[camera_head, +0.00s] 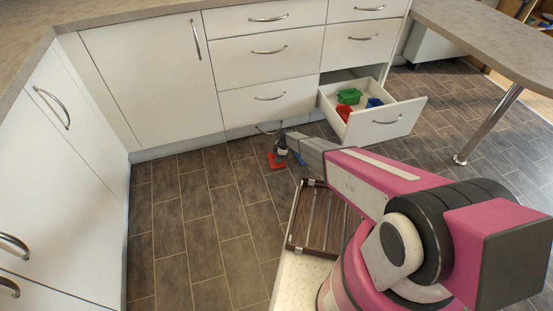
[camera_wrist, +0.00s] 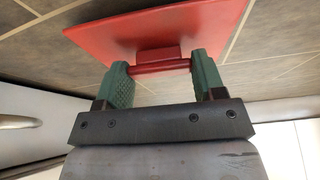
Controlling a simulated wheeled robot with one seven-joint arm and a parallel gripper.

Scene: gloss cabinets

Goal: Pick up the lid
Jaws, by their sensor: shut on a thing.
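The lid is a flat red plate with a raised handle. In the wrist view the lid (camera_wrist: 150,30) fills the top middle, and its handle sits between the two green fingers of my gripper (camera_wrist: 160,68). My gripper is shut on that handle. In the head view the lid (camera_head: 276,161) shows small and red below my gripper (camera_head: 281,153), in front of the lower cabinets. My gripper and arm hide part of it there. I cannot tell whether the lid touches the floor.
An open drawer (camera_head: 372,125) at the right holds a green item (camera_head: 349,96), a red item (camera_head: 343,113) and a blue item (camera_head: 374,103). A wooden slatted tray (camera_head: 308,240) is near my base. A metal table leg (camera_head: 488,125) stands at the right. The floor at left is clear.

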